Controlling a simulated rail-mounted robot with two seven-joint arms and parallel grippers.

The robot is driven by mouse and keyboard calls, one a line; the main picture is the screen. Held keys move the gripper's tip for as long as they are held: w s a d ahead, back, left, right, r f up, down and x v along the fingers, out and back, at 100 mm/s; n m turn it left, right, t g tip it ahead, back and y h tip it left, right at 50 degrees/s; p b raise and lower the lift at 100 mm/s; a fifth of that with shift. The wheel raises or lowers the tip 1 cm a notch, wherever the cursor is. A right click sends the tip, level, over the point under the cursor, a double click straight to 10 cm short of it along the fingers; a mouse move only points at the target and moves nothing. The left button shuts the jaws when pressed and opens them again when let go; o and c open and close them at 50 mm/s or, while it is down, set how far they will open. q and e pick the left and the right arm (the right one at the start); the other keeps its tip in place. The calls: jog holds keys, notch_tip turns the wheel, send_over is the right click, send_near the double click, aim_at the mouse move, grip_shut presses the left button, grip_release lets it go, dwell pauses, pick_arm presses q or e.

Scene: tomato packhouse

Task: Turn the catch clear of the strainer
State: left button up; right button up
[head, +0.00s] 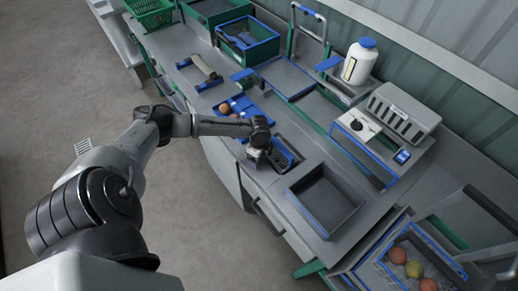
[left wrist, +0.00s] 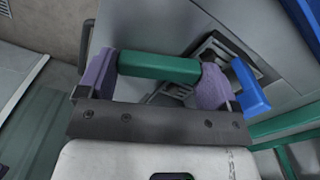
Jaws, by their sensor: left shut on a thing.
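My left gripper (head: 257,156) is low over the front of the bench, at the left side of a dark slotted piece (head: 286,154) that looks like the strainer. In the left wrist view the purple fingertips of my left gripper (left wrist: 157,68) are shut on the two ends of a green bar (left wrist: 160,66), which appears to be the catch. A grey slotted part, likely the strainer (left wrist: 232,50), shows behind the bar and is partly hidden by the right finger. How the catch lies against the strainer cannot be told. My right gripper is in neither view.
A dark open basin (head: 325,197) lies to the right of the strainer. A blue tray (head: 227,119) with reddish round items is behind my gripper. A blue part (left wrist: 250,86) is beside the right finger.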

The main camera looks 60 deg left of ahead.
pick_arm(q)
jog(key=n+p, duration=0.2)
jog(key=p, duration=0.1)
jog(key=n+p, duration=0.6)
jog(key=shift+r, duration=0.3)
jog(key=n+p, duration=0.3)
jog(key=n, duration=0.1)
jog(key=shift+f+n, duration=0.15)
jog(key=shift+n, duration=0.25)
jog(key=shift+n+p, duration=0.45)
jog(key=shift+n, duration=0.05)
jog(key=shift+f, duration=0.1)
jog(key=o, duration=0.7)
jog(key=shift+o, duration=0.2)
